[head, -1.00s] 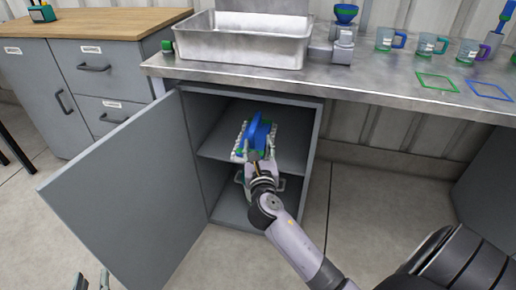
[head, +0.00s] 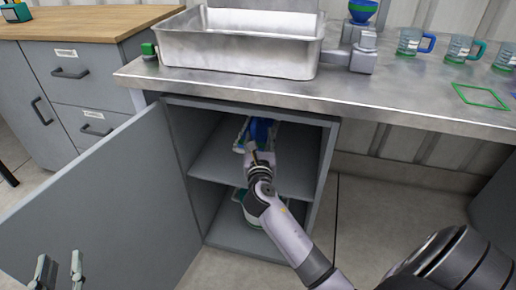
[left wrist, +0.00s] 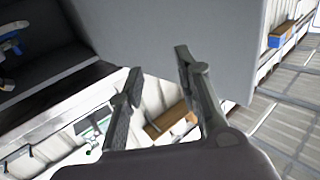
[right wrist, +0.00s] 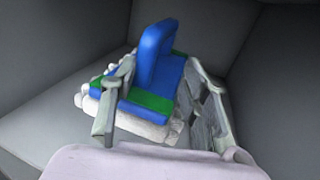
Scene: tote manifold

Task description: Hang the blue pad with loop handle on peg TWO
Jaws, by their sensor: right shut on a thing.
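The blue pad (head: 262,130) is inside the open cabinet on its upper shelf level, partly hidden by the counter edge in the head view. In the right wrist view the pad (right wrist: 155,80) shows a raised blue loop handle, green strips and a white lumpy underside. My right gripper (head: 257,152) reaches into the cabinet and is shut on the pad, with one finger on each side of it. My left gripper (head: 60,262) is open and empty in front of the cabinet door; its spread fingers show in the left wrist view (left wrist: 158,72). No peg is clearly visible.
The cabinet door (head: 110,200) stands open to the left. A shelf (head: 285,182) divides the cabinet, with a white and green object (head: 252,212) below. Above is a metal counter (head: 250,92) with a steel basin (head: 240,50). Mugs (head: 410,42) stand at the right.

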